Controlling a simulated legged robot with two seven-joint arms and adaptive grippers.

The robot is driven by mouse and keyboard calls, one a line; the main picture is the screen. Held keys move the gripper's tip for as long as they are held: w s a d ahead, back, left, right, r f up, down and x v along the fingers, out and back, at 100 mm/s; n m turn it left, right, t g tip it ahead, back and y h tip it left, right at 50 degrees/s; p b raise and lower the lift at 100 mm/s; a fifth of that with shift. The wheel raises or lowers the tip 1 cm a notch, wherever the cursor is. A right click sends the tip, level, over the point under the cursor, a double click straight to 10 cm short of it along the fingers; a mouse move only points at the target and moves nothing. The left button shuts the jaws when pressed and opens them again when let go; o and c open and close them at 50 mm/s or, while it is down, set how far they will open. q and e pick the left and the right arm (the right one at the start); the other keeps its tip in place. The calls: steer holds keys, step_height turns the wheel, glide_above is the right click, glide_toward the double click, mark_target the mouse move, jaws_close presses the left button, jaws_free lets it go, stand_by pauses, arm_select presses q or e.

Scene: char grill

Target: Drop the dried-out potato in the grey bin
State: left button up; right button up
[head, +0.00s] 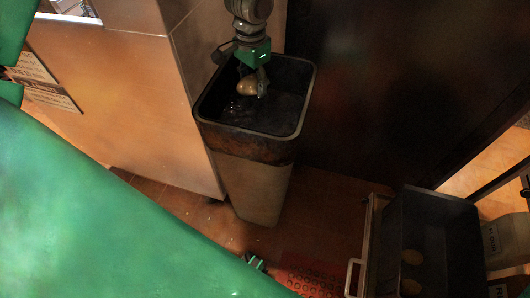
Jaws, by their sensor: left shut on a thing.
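The grey bin (253,182) stands upright on the floor beside the counter, with a dark, worn rim and an open top. My left gripper (261,81) hangs over the bin's opening, pointing down. It is shut on a brown potato (246,86), which appears within the outline of the opening. I cannot tell exactly how high the potato is relative to the rim. A small green and dark part (254,262) shows at the lower middle. It may be the tip of my right gripper, and its jaws cannot be made out.
A tan counter side (120,95) is left of the bin and a dark panel (385,90) is behind it. A red perforated mat (305,278) lies on the tiled floor.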

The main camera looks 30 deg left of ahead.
arm_select(q)
steer(key=o, duration=1.3)
steer(key=shift+r, duration=0.1)
steer(key=shift+r, duration=0.2)
step_height(320, 180, up, 11)
steer(key=shift+r, duration=0.2)
